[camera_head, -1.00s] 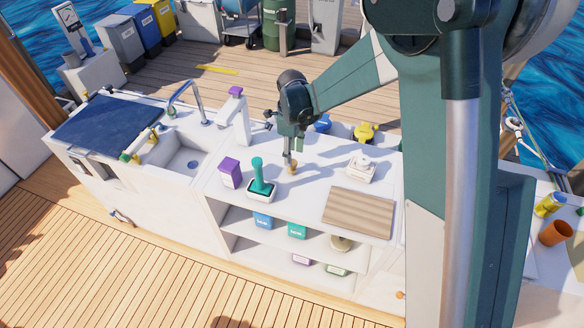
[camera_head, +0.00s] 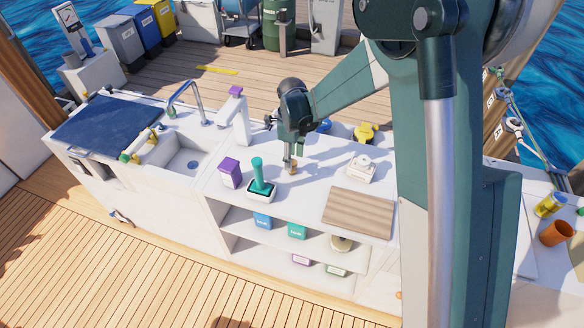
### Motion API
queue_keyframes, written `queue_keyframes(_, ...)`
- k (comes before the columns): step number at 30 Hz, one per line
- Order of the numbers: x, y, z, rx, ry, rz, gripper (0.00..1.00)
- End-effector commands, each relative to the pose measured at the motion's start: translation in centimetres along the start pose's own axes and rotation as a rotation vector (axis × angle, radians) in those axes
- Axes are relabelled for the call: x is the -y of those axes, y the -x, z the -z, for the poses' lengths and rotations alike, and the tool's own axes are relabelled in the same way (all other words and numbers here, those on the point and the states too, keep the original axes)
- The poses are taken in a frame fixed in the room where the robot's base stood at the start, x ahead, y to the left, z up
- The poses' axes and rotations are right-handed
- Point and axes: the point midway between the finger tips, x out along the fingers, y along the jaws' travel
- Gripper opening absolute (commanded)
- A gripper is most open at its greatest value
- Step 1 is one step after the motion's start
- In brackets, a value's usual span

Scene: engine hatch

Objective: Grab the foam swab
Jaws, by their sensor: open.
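My gripper (camera_head: 288,165) points down over the white counter, and its fingers are small in this view. It is open beside a small brown upright object (camera_head: 294,167), apparently just right of the fingertips; I cannot tell whether they touch. No object is clearly recognisable as the foam swab; this brown piece is too small to identify.
A purple box (camera_head: 230,172) stands left of the teal handle. A white device (camera_head: 361,168) and a wooden board (camera_head: 358,212) lie to the right. Blue (camera_head: 323,125) and yellow (camera_head: 365,132) items sit behind. The sink (camera_head: 180,160) and faucet (camera_head: 188,100) are at left.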

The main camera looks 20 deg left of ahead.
Motion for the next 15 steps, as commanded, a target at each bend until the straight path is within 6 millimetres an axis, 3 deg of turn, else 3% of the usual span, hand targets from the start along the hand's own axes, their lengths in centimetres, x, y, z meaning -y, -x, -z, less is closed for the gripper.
queue_keyframes(7,0.0,-0.9,0.0,0.0,0.0,0.0,0.42)
queue_keyframes(15,-0.2,-3.9,0.1,0.0,0.0,0.0,0.42)
